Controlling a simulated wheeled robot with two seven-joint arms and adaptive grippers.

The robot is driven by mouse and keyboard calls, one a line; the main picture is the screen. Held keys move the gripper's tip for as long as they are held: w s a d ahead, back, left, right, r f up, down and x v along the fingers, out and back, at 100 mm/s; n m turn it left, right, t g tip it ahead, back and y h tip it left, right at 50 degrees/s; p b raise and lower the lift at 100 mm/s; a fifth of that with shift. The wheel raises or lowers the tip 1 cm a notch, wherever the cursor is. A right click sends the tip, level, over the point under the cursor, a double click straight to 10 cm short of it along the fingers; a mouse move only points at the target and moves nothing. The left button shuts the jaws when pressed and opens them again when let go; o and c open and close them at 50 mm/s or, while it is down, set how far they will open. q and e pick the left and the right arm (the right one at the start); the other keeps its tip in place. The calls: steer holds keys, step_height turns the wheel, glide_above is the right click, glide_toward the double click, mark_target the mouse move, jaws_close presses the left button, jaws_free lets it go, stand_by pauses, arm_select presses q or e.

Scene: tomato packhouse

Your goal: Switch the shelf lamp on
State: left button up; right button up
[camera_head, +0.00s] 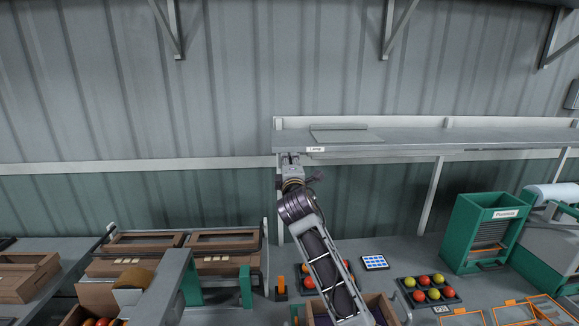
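A long grey shelf (410,137) runs along the wall at the upper right. A small white label (316,149) reading "Lamp" is on its front edge near the left end. My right arm reaches up from the bottom middle, and my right gripper (290,159) is at the shelf's left end, just left of the label. Its fingers are too small and overlapped to tell whether they are open or shut, or whether they touch anything. No lamp switch can be made out; the gripper covers that part of the edge. My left gripper is not in view.
Below the shelf are a green dispenser (485,232), a tray of red and yellow tomatoes (456,299) and a blue-and-white pad (374,262). Wooden crates (228,239) stand on the left. A shelf post (431,195) stands right of my arm.

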steer(key=o, duration=0.4)
steer(key=shift+s, duration=0.2)
steer(key=s, duration=1.1)
steer(key=shift+s+f, duration=0.3)
stand_by(0.4)
